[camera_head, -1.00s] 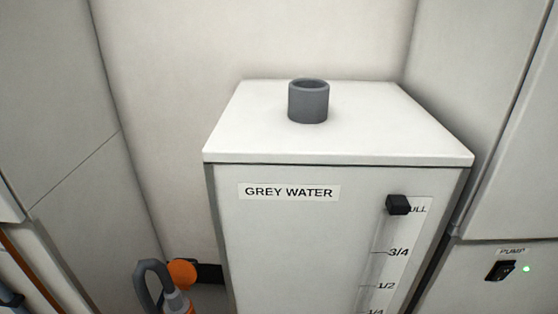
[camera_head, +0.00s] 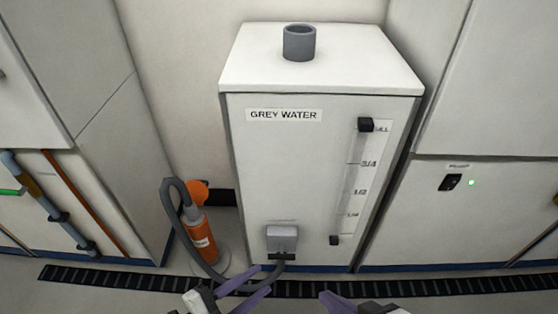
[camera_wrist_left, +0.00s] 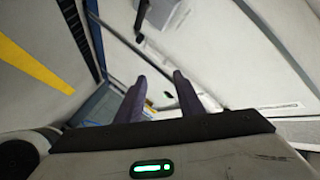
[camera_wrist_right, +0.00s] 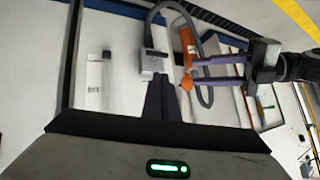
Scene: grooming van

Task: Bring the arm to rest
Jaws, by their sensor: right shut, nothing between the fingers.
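My left gripper (camera_head: 262,280) is at the bottom of the head view, in front of the grey water tank's lower front. Its two purple fingers stand apart with nothing between them, as the left wrist view (camera_wrist_left: 158,82) also shows. My right gripper (camera_head: 326,297) is to its right at the bottom edge, mostly cut off. In the right wrist view (camera_wrist_right: 163,85) its fingers are together and hold nothing. The left gripper's open fingers (camera_wrist_right: 194,73) also show in that view.
The white grey water tank (camera_head: 283,170) has an open grey pipe (camera_head: 299,43) on top. A grey hose (camera_head: 172,200) runs from an orange cylinder (camera_head: 202,240) to a grey fitting (camera_head: 282,239) low on the tank.

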